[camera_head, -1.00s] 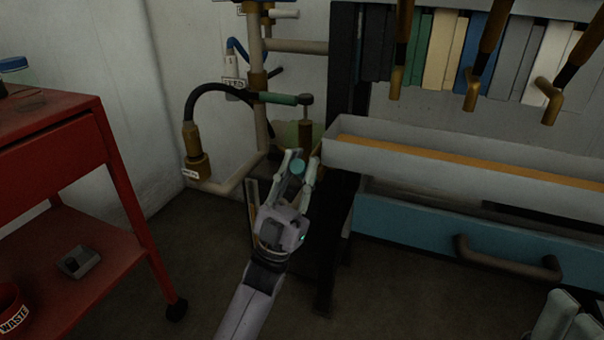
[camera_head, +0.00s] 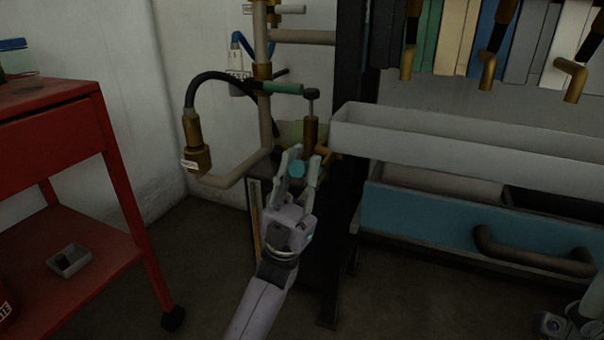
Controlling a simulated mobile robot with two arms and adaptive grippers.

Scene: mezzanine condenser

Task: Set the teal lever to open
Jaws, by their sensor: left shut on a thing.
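A round teal piece (camera_head: 297,168), which looks like the end of the teal lever, sits between the fingertips of my left gripper (camera_head: 298,172). The gripper is shut on it, just below and in front of an upright brass fitting (camera_head: 311,133). The fingers and the dark surroundings hide the rest of the lever, so I cannot tell its angle. A separate green handle (camera_head: 283,87) lies roughly level on the pipework above, clear of the gripper.
A pale tray (camera_head: 460,143) and a blue drawer (camera_head: 425,215) with a brown handle (camera_head: 535,255) stand close to the right of my left gripper. A black hose (camera_head: 215,78) curves at the left. A red cart (camera_head: 65,160) stands further left, with open floor between.

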